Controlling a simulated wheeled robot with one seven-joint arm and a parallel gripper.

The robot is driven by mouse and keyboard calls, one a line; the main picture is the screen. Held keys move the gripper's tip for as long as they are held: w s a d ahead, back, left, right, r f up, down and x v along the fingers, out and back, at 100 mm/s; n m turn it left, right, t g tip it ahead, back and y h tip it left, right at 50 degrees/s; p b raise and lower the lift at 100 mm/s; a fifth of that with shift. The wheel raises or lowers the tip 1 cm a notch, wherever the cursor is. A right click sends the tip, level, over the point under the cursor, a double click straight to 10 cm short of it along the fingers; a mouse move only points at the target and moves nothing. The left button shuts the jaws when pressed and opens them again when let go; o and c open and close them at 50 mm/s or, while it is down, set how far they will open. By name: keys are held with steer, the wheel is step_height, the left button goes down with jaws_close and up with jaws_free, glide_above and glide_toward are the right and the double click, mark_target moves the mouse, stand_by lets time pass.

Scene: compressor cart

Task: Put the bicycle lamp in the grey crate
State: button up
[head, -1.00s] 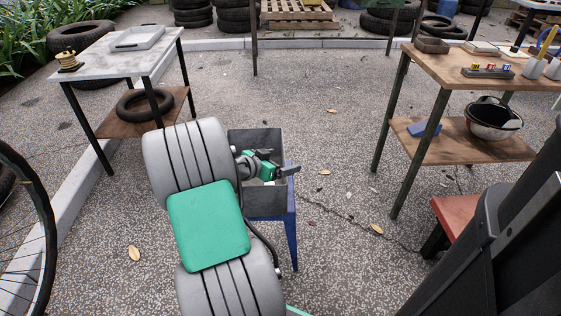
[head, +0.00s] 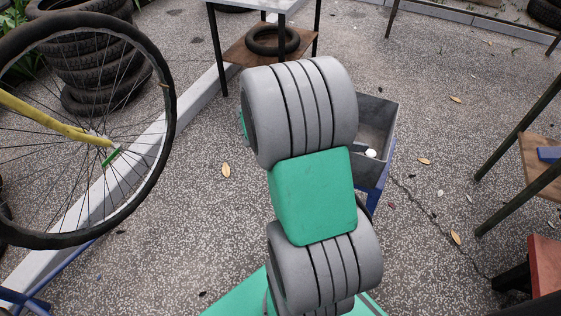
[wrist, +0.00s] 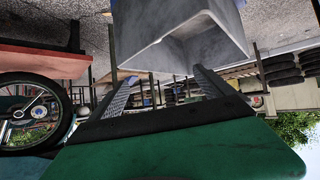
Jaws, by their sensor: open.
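The grey crate (head: 376,112) stands partly behind my arm in the head view, right of the middle. A small white rounded thing (head: 371,153) lies inside it; it may be part of the bicycle lamp, but too little shows to tell. The crate also shows upside down in the wrist view (wrist: 232,28), its opening toward my fingers. My gripper (wrist: 163,73) is open, with nothing visible between its fingers, and is close to the crate's rim. In the head view my arm hides the gripper.
The crate rests on a blue stand (head: 378,185). A bicycle wheel (head: 166,105) is at the left. A table with a tyre (head: 272,40) on its lower shelf stands behind. A wooden shelf table (head: 540,160) and red-topped seat (head: 545,262) are at the right.

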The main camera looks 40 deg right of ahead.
steer(key=w+a+n+t+y, duration=0.35)
steer(key=a+n, duration=0.25)
steer(key=a, duration=0.7)
steer(key=w+a+n+t+y, duration=0.2)
steer(key=w+a+n+y, duration=0.3)
steer(key=a, duration=0.7)
steer(key=s+a+n+y, duration=0.2)
steer(key=s+a+n, duration=0.3)
steer(key=a+n, duration=0.4)
steer(key=a, duration=0.4)
steer(key=shift+s+a+r+g, duration=0.15)
steer(key=shift+a+r+g, duration=0.2)
